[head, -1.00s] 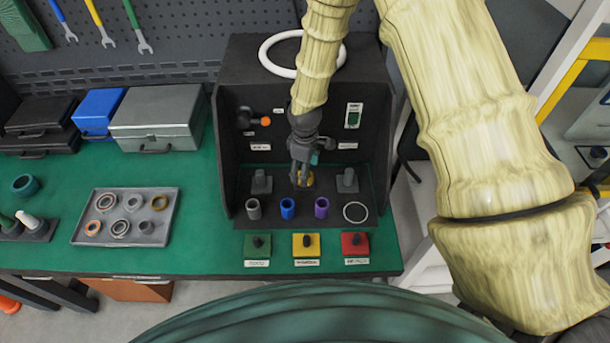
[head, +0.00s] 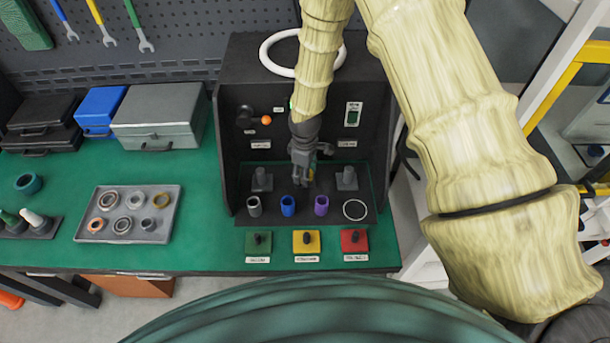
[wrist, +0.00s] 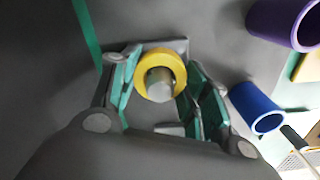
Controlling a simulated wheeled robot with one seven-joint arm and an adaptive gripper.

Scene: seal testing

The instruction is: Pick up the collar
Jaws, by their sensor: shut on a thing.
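The collar looks to be the yellow ring (wrist: 141,66), around a short grey metal post (wrist: 159,83) in the wrist view. My gripper (wrist: 160,92) has its teal-padded fingers on either side of the ring and is shut on it. In the head view, my gripper (head: 304,180) points down inside the dark test booth, between two grey blocks. Only a small yellow part of the collar (head: 311,174) shows there, beside the fingers. I cannot tell whether the collar is clear of the surface below.
Grey, blue (head: 288,206) and purple (head: 321,206) tubes and a white ring (head: 355,218) stand just in front. Green, yellow and red knob blocks (head: 306,250) line the front edge. A tray of rings (head: 91,226) lies left. The booth's walls (head: 228,150) enclose my gripper.

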